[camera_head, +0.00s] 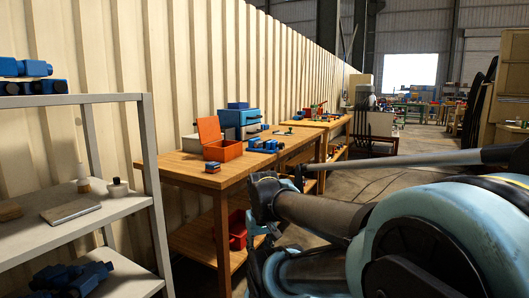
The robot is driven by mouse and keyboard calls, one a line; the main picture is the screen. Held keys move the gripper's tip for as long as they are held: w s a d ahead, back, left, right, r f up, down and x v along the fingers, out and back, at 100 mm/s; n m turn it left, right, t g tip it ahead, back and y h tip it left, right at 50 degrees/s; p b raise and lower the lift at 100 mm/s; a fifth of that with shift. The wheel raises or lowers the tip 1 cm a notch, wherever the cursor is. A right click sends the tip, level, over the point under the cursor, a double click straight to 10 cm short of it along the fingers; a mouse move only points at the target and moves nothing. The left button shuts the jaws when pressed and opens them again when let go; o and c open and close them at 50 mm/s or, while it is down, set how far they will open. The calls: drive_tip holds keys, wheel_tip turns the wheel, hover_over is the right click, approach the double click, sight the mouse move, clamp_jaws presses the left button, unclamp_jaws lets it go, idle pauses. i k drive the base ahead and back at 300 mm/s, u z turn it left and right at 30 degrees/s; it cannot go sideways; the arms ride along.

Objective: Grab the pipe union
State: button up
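I cannot make out for certain which thing is the pipe union. Blue fittings (265,145) lie on the wooden workbench (190,163), to the right of an open red-orange box. More blue fittings (72,279) lie on the lowest visible board of the grey shelf at left, and others (30,87) are on its top board. A small blue and orange piece (212,167) sits at the bench's front left edge. My arm fills the lower right and hides part of the bench's right side and the floor. No gripper fingers can be made out.
A red bin (238,228) is on the bench's lower board. The grey shelf (72,100) stands close at left. A corrugated wall (180,60) runs behind. Open floor (415,140) extends at far right.

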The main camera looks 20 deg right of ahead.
sight(258, 144)
drive_tip(key=u, duration=0.1)
drive_tip(key=k, duration=0.35)
drive_tip(key=z, duration=0.95)
drive_tip(key=i, duration=0.85)
drive_tip(key=z, duration=0.45)
drive_tip(key=i, duration=1.55)
drive_tip(key=u, duration=0.6)
